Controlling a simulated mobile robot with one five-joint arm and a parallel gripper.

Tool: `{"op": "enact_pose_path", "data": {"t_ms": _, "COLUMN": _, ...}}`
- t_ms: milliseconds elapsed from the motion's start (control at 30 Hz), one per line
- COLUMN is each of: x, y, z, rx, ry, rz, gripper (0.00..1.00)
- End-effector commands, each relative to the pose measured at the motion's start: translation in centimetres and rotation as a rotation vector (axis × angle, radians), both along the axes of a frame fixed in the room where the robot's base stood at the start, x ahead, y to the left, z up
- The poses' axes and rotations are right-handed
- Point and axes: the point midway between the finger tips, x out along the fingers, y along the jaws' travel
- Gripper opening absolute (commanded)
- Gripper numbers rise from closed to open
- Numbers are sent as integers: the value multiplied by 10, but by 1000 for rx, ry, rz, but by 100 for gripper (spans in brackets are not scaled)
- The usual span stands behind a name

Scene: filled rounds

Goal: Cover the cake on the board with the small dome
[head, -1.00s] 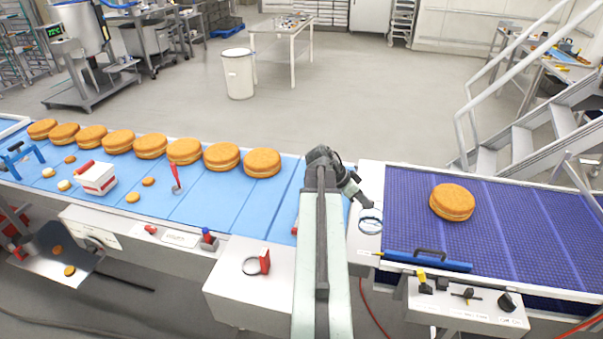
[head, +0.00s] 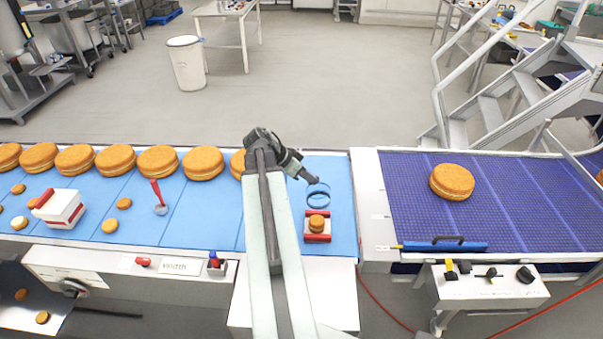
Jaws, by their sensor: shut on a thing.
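The small cake (head: 318,223) sits on a white board (head: 312,238) with red ends, near the right end of the light-blue belt. The small dome (head: 318,199) is a clear, see-through cover with a blue rim. My gripper (head: 311,180) is shut on it at its upper part. The dome shows just beyond the cake in the picture, apart from it and not around it. Its exact height above the belt is hard to tell. My arm hides part of the belt left of the board.
Several large filled rounds (head: 115,159) line the belt's far side. A red-handled tool (head: 158,198) and a white-and-red box (head: 60,208) lie left. The dark-blue belt (head: 410,205) at right holds another round (head: 452,182) and a blue bar (head: 440,246).

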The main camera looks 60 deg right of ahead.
Motion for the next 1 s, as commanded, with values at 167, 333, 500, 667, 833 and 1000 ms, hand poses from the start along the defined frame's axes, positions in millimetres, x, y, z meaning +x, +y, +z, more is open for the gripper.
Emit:
{"op": "enact_pose_path", "data": {"t_ms": 167, "x": -7, "y": -2, "z": 0, "rx": -1, "ry": 0, "rz": -11, "gripper": 0}}
{"op": "enact_pose_path", "data": {"t_ms": 333, "x": -10, "y": -4, "z": 0, "rx": 0, "ry": 0, "rz": -19, "gripper": 0}}
{"op": "enact_pose_path", "data": {"t_ms": 500, "x": -12, "y": -5, "z": -6, "rx": 0, "ry": 0, "rz": -21, "gripper": 0}}
{"op": "enact_pose_path", "data": {"t_ms": 667, "x": -13, "y": -5, "z": -17, "rx": 0, "ry": 0, "rz": -22, "gripper": 0}}
{"op": "enact_pose_path", "data": {"t_ms": 833, "x": -13, "y": -5, "z": -15, "rx": 0, "ry": 0, "rz": -23, "gripper": 0}}
{"op": "enact_pose_path", "data": {"t_ms": 1000, "x": -13, "y": -5, "z": -23, "rx": 0, "ry": 0, "rz": -23, "gripper": 0}}
